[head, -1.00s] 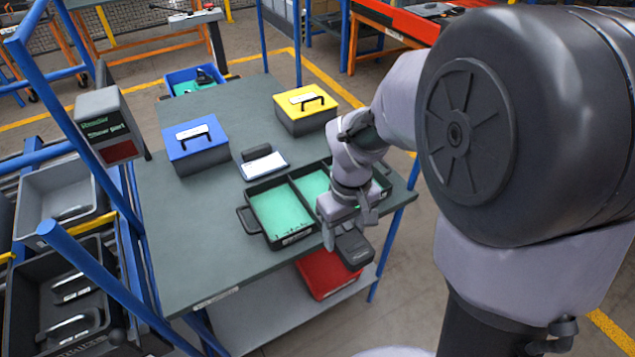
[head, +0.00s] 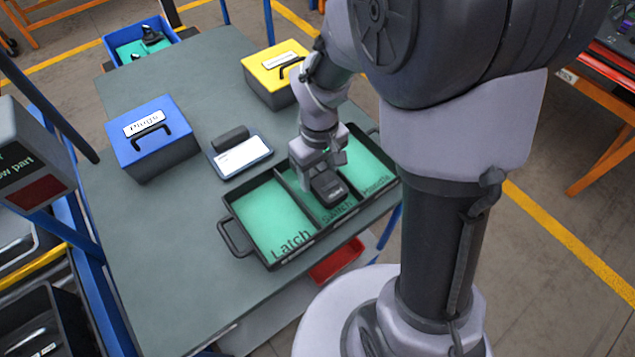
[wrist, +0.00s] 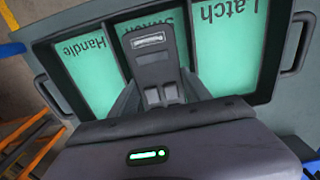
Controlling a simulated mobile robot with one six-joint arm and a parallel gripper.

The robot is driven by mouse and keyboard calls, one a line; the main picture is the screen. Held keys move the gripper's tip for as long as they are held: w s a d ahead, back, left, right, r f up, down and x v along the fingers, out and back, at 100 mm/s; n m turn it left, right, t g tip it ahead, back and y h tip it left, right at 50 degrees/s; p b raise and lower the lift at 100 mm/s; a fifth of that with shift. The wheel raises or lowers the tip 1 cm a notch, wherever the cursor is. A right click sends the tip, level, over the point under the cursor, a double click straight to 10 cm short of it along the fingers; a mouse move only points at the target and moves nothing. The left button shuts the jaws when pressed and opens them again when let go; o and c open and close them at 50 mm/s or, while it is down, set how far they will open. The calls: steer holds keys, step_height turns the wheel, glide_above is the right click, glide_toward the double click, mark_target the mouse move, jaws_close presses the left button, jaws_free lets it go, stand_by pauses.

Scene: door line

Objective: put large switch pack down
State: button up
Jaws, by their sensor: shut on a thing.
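The large switch pack (head: 328,187) is a dark grey block held in my gripper (head: 322,165), which is shut on it. It is over the middle compartment, marked Switch, of the black tray (head: 247,258). I cannot tell whether the pack touches the green floor. The Latch compartment (head: 268,220) and the Handle compartment (head: 367,165) look empty.
A blue-lidded box (head: 150,135), a yellow-lidded box (head: 275,72) and a white-screened device (head: 241,157) stand on the grey table (head: 180,250) behind the tray. A red bin (head: 336,262) is below. A display unit (head: 30,165) is at the left.

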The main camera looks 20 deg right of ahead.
mark_target(318, 182)
step_height(318, 182, down, 3)
steer(key=shift+f+b, duration=0.15)
steer(key=shift+b, duration=0.4)
steer(key=o, duration=1.5)
